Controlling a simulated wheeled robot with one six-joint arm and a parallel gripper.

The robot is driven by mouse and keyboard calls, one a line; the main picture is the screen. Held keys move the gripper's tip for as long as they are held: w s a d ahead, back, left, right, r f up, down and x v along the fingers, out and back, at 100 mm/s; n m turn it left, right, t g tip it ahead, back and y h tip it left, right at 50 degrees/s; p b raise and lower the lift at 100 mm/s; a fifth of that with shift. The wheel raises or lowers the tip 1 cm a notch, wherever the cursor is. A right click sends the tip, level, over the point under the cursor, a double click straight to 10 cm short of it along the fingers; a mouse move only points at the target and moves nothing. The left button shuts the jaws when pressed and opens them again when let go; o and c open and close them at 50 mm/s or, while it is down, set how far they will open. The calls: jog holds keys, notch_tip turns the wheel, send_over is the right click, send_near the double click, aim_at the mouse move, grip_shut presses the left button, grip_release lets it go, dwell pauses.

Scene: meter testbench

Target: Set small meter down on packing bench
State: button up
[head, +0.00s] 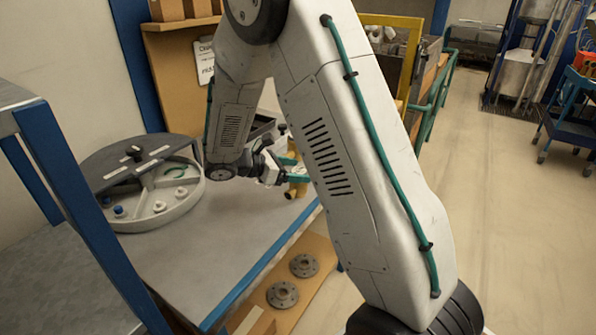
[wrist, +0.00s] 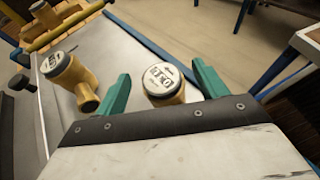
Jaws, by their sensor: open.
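A brass meter with a round white dial (wrist: 163,80) stands between my gripper's two teal fingers in the wrist view, dial up, on the grey bench (wrist: 118,45). My gripper (wrist: 160,70) is open, with a visible gap to the left finger; contact on the right is unclear. A second brass meter (wrist: 72,78) is just left of the left finger, with its pipe end toward me. In the head view my gripper (head: 287,171) is over the right part of the grey bench (head: 215,235), beside a brass meter (head: 297,186) mostly hidden by my arm.
A round compartment tray (head: 160,208) with small parts is on the bench at left, near a blue frame post (head: 75,205). Flanges (head: 283,294) lie on a lower shelf. Another brass meter (wrist: 45,14) is farther back by a yellow rail. The bench's front is bare.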

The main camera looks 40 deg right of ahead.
jog(key=v, duration=1)
jog(key=s+r+m+y, duration=0.3)
jog(key=s+r+m, duration=0.15)
jog(key=s, duration=0.35)
jog(key=s+r+m+y, duration=0.3)
jog(key=s+r+y, duration=0.15)
jog(key=s, duration=0.25)
jog(key=s+a+r+m+t+y, duration=0.1)
jog(key=s+a+m+t+y, duration=0.1)
jog(key=s, duration=0.5)
jog(key=s+a+r+m+t+y, duration=0.1)
jog(key=s+a+m+t+y, duration=0.1)
jog(key=s, duration=0.5)
jog(key=a+m+y, duration=0.1)
jog(key=a+m, duration=0.1)
jog(key=m, duration=0.1)
jog(key=shift+s+a+m+t+y, duration=0.3)
jog(key=shift+s+a+m+y, duration=0.05)
jog(key=shift+s, duration=0.05)
jog(key=shift+r, duration=0.1)
